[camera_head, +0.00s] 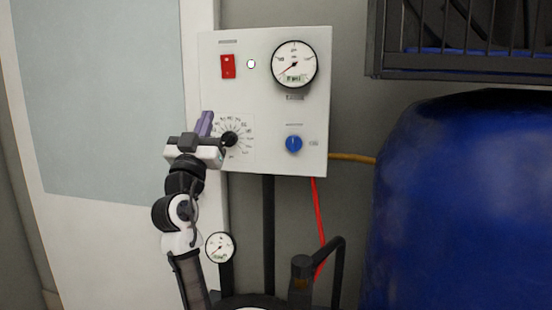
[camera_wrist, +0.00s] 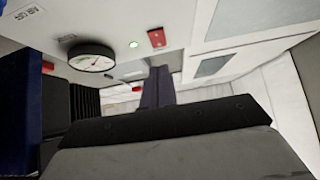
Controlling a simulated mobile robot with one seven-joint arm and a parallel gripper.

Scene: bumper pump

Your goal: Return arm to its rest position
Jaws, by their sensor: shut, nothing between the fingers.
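My gripper (camera_head: 206,119) is at the lower left edge of the white control panel (camera_head: 265,55) in the head view. Its purple fingers are shut together and point up, with nothing between them. The black dial knob (camera_head: 229,139) is just right of my gripper; I cannot tell whether they touch. In the wrist view the shut fingers (camera_wrist: 157,82) show beyond the dark gripper body. The panel's red switch (camera_head: 228,66) also shows in the wrist view (camera_wrist: 157,38). A small lamp (camera_head: 251,64) looks green in the wrist view (camera_wrist: 133,44).
The panel carries a round gauge (camera_head: 295,64) and a blue knob (camera_head: 293,144). A small gauge (camera_head: 220,247) and a black pump handle (camera_head: 325,262) stand below. A large blue barrel (camera_head: 465,210) fills the right, under a dark rack (camera_head: 455,68). A red hose (camera_head: 319,215) hangs down.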

